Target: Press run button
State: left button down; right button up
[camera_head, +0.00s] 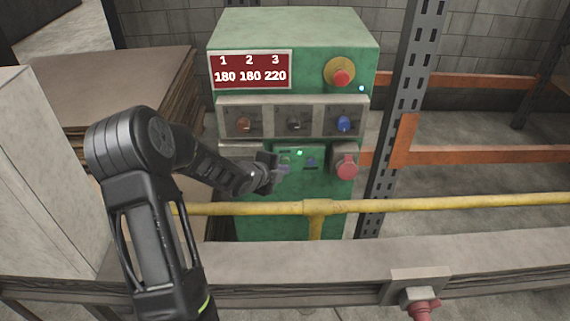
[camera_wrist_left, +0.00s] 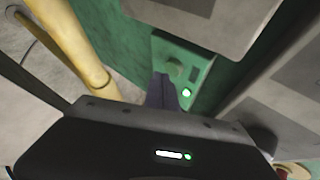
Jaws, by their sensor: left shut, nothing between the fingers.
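The green control cabinet (camera_head: 262,31) stands ahead of me with a small green button panel (camera_head: 318,157) low on its front. The labels are too small to read.
A yellow rail (camera_head: 400,204) crosses in front of the cabinet, below my left gripper. A perforated post (camera_head: 411,90) stands right.

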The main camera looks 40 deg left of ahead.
pick_arm(q)
jog(key=s+d+b, duration=0.1)
jog(key=s, duration=0.1)
jog(key=s+d+b, duration=0.2)
jog(key=shift+s+d, duration=0.2)
dwell(0.9)
